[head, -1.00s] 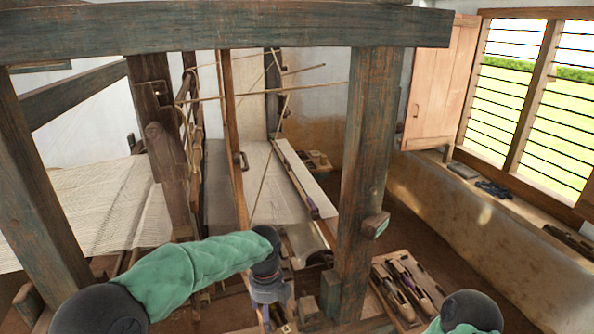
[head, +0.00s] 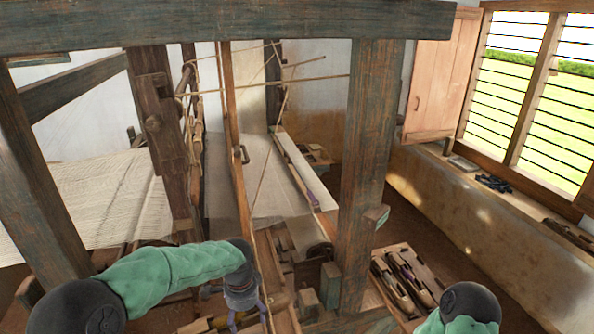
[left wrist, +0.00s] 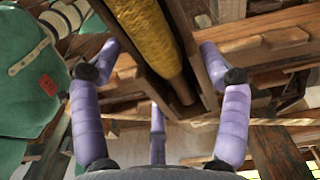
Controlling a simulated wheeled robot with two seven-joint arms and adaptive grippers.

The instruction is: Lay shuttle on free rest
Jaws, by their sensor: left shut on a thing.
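My left gripper (head: 248,316) is low at the front of the loom, near the bottom edge of the head view. In the left wrist view its purple fingers (left wrist: 160,55) are closed around a dark wooden shuttle with a yellow wound pirn (left wrist: 150,40). I cannot tell which rest is free. My right gripper is out of view.
A thick loom post (head: 368,180) stands between my left gripper and the tray. A top beam (head: 220,22) crosses above. Woven cloth (head: 245,180) and a slanting batten lie beyond the gripper. A ledge (head: 480,195) runs below the window.

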